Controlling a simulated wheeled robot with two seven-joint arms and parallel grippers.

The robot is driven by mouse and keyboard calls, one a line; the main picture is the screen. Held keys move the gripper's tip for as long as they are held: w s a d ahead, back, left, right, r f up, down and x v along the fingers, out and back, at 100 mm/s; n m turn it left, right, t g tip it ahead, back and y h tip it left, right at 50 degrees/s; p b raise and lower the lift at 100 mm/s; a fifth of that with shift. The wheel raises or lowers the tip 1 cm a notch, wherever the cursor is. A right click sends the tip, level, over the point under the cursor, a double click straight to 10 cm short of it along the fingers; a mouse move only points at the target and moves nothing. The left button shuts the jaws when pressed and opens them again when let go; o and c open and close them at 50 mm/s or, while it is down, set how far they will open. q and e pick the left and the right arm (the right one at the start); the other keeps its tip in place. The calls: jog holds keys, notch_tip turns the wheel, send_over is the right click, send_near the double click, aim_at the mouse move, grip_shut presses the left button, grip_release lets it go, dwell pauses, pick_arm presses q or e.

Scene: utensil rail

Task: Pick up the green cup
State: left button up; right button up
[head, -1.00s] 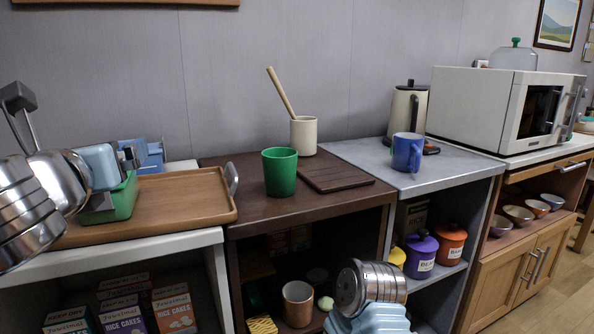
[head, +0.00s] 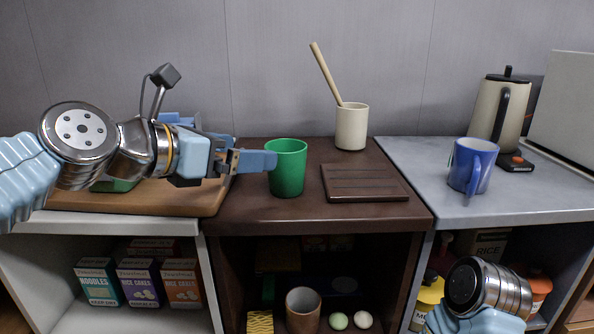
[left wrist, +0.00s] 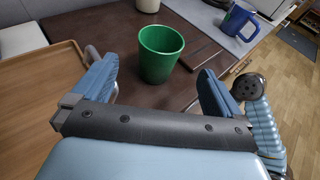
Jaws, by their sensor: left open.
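The green cup (head: 287,168) stands upright on the dark brown counter (head: 247,198). My left gripper (head: 264,158) is just left of the cup in the head view, with its fingers pointing at it. In the left wrist view the green cup (left wrist: 160,55) lies ahead, between the lines of the two spread fingers of the left gripper (left wrist: 152,84). The jaws are open and hold nothing. Whether a fingertip touches the cup I cannot tell. My right arm shows at the lower right of the head view, but its gripper fingers do not.
A dark board (head: 364,183) lies right of the cup. A cream holder (head: 351,127) with a wooden stick stands behind. A blue mug (head: 471,166) and a kettle (head: 497,115) stand on the grey counter. A wooden tray (head: 205,203) is at left, under my left arm.

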aim_at(285, 150)
pick_arm(q)
jog(key=x, duration=1)
jog(key=shift+w+d+f, duration=0.1)
jog(key=shift+d, duration=0.05)
jog(key=c, duration=1)
